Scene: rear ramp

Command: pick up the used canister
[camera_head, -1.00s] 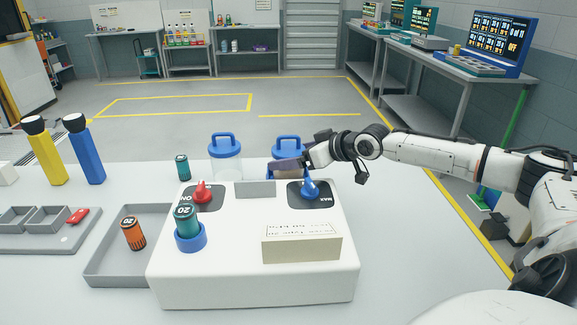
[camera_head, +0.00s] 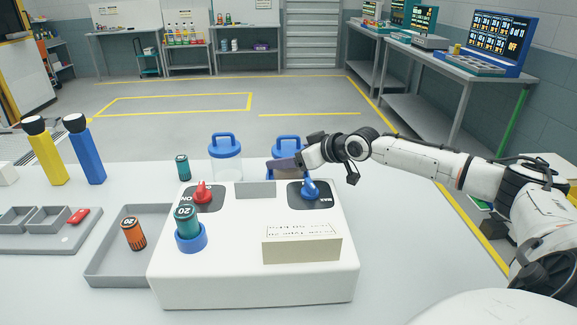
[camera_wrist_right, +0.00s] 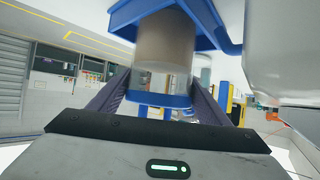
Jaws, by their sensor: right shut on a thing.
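A canister with a blue lid and handle (camera_head: 287,143) stands behind the right end of the white machine. In the right wrist view it shows as a clear cylinder with brownish filling (camera_wrist_right: 166,45), with blue parts above and below. I take it to be the used canister. My right gripper (camera_head: 287,164) is at its side, and the fingers lie on either side of the cylinder (camera_wrist_right: 160,88), shut on it. The machine and the gripper hide its lower part in the head view. My left gripper is not in view.
A clear canister with a blue lid (camera_head: 225,155) stands to the left. The white machine (camera_head: 255,290) has a red knob (camera_head: 202,190), a blue knob (camera_head: 310,189) and a teal cell (camera_head: 186,221).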

